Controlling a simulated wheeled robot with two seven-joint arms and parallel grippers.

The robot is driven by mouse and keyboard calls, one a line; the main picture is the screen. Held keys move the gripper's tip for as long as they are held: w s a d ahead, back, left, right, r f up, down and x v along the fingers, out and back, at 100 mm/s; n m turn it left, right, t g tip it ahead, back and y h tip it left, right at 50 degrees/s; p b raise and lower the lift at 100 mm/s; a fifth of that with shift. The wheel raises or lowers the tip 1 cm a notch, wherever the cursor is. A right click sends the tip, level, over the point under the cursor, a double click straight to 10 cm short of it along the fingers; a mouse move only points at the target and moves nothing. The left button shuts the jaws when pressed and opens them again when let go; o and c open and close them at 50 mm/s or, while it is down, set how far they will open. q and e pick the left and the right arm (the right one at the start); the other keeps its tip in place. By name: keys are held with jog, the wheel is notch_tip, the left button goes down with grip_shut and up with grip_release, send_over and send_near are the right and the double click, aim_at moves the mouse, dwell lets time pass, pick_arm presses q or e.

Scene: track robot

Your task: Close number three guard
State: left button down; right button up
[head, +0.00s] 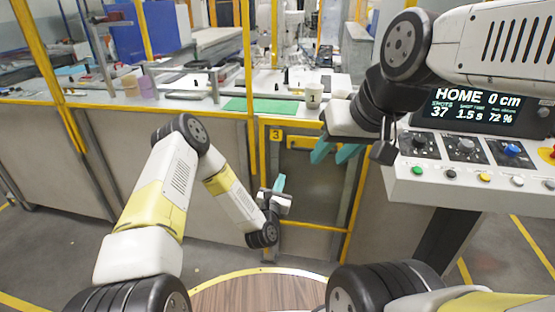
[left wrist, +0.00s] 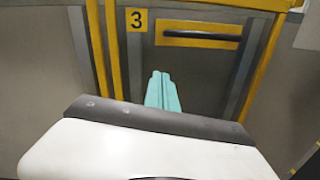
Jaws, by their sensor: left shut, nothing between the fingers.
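The number three guard (head: 310,180) is a grey panel in a yellow frame below the bench, marked with a yellow "3" plate (head: 276,135). Its panel also shows in the left wrist view (left wrist: 205,70). A dark bar handle (left wrist: 202,38) runs across its upper part. I cannot tell whether the guard is fully shut. My left gripper (head: 279,183) is shut and empty in front of the panel's lower left, below the handle; its teal fingers (left wrist: 161,92) lie together. My right gripper (head: 335,153) is open and empty, in front of the guard's upper right.
A control console (head: 470,185) with knobs, buttons and a lit screen (head: 480,108) stands at the right, near my right arm. Grey panels (head: 110,150) extend left.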

pick_arm(q)
jog(key=w+d+r, duration=0.4)
jog(key=w, duration=0.5)
jog(key=shift+r, duration=0.15)
jog(key=shift+w+r, duration=0.1)
